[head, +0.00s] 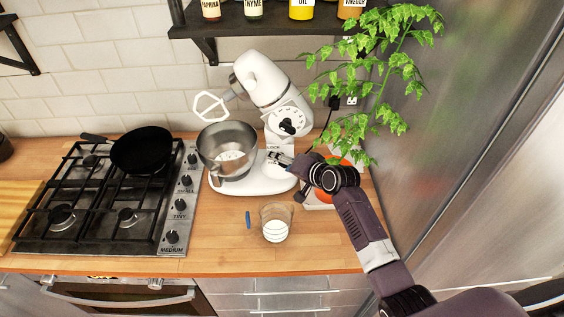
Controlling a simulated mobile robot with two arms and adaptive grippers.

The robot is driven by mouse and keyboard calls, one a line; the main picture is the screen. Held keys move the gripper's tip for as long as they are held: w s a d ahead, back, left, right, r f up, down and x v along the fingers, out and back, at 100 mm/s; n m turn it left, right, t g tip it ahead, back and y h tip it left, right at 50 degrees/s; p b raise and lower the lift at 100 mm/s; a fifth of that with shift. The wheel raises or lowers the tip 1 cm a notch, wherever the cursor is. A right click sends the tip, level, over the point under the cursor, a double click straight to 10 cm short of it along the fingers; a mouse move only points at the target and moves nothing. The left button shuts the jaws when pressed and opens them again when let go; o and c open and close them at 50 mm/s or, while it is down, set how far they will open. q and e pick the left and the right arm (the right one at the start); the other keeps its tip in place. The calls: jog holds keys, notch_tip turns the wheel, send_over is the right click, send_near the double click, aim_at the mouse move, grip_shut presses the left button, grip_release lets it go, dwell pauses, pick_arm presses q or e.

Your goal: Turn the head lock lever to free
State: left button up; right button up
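A white stand mixer (262,80) stands on the wooden counter with its head tilted up and its whisk-like beater (211,106) raised clear of the bowl. A metal bowl (228,145) with something white in it sits on the mixer's base. A dark dial (287,126) is on the side of the head. Small lettering that looks like "LOCK" (274,147) shows on the column. My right gripper (272,156) is at the column just below this lettering. The lock lever cannot be made out there, and touch cannot be told. My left gripper is not in view.
A gas hob (100,200) with a black pan (141,150) is at the left. A glass with white contents (275,222) and a small blue item (248,219) stand in front of the mixer. A leafy plant (375,80) and steel front (455,120) crowd the right.

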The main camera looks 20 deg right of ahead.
jog(key=shift+w+f, duration=0.1)
jog(key=shift+c, duration=0.4)
jog(key=shift+c, duration=1.2)
jog(key=c, duration=0.9)
